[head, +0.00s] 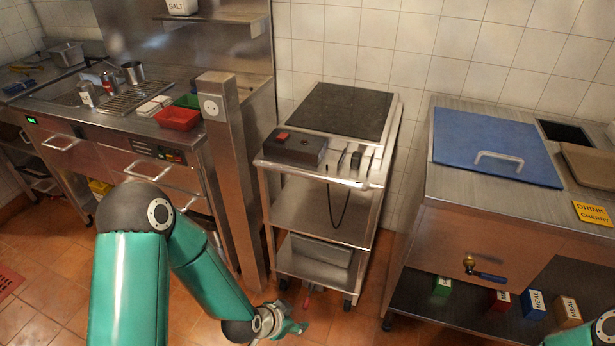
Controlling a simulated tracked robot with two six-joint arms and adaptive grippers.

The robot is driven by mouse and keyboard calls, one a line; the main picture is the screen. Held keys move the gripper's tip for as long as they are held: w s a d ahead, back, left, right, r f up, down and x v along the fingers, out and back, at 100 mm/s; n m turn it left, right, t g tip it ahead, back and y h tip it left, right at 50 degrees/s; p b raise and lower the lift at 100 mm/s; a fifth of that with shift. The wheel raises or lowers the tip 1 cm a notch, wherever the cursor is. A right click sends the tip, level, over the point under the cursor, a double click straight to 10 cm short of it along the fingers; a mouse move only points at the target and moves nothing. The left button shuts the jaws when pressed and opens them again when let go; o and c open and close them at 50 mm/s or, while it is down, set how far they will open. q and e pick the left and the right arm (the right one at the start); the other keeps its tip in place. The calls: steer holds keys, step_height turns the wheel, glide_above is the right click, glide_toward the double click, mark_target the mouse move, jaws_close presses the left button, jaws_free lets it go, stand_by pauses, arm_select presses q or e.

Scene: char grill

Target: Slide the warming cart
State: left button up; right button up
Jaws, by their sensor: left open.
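The warming cart (312,212) stands in the middle of the head view, a steel trolley on casters against the tiled wall. Its top carries a dark plate (345,108) and a black box with a red button (295,147), with a cord hanging below. A steel container (320,257) sits on its lower shelf. My left gripper (297,326) is open and low, near the floor in front of the cart, apart from its handle edge. Its fingers show only small. My right arm shows at the bottom right corner; its gripper is out of view.
A steel post (223,170) stands just left of the cart. A counter with a red tray (177,118) is further left. On the right is a counter with a blue lid (495,145) and a brass valve (470,264). A floor gap separates it from the cart.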

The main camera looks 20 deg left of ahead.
arm_select(q)
steer(key=w+a+r+m+t, duration=0.35)
steer(key=w+r+m, duration=0.25)
steer(key=w+r, duration=0.3)
steer(key=m+t+y, duration=0.2)
steer(key=m+t, duration=0.4)
steer(key=m, duration=0.1)
glide_toward(306, 177)
steer(key=p+x, duration=0.3)
steer(key=x, duration=0.8)
steer(key=shift+w+a, duration=0.1)
steer(key=c, duration=0.9)
jaws_close()
